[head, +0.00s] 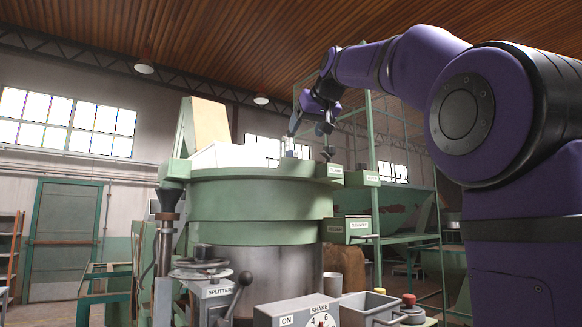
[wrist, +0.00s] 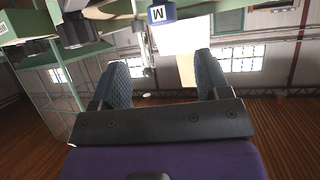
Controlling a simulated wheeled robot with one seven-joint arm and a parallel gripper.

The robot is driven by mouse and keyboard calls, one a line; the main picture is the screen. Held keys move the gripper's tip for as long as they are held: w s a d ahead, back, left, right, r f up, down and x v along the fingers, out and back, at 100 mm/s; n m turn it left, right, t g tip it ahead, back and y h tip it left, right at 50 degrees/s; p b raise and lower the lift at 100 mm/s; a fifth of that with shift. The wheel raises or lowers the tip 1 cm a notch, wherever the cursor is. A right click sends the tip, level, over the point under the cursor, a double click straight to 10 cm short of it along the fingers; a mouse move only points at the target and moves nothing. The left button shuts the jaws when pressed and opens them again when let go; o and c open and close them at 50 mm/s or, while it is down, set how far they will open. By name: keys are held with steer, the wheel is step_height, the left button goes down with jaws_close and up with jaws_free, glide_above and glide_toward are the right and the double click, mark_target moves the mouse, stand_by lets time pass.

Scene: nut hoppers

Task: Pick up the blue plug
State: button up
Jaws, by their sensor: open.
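The blue plug (wrist: 162,14) shows at the top edge of the wrist view, partly cut off. It is a short blue cylinder with a white label marked "M". My gripper (wrist: 162,66) is open, with dark ribbed fingers apart and nothing between them. The plug lies beyond the fingertips, roughly in line with the gap. In the head view my gripper (head: 309,132) hangs above the rim of the green hopper (head: 250,200). A small bluish piece (head: 289,146) below its left finger looks like the plug; it is too small to be sure.
A dark knob-like fitting (wrist: 76,30) stands beside the plug in the wrist view. A white panel (head: 225,156) rises from the hopper top. Green labelled boxes (head: 347,230) sit at its right. A control box with a dial (head: 298,314) and a splitter unit (head: 212,292) stand in front.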

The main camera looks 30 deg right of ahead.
mark_target(293, 151)
steer(key=x, duration=0.4)
steer(key=shift+w+f, duration=0.25)
steer(key=shift+w, duration=0.05)
steer(key=shift+a+x, duration=0.2)
steer(key=shift+x, duration=2.45)
steer(key=shift+s, duration=0.1)
steer(key=shift+c, duration=0.2)
steer(key=c, duration=1.1)
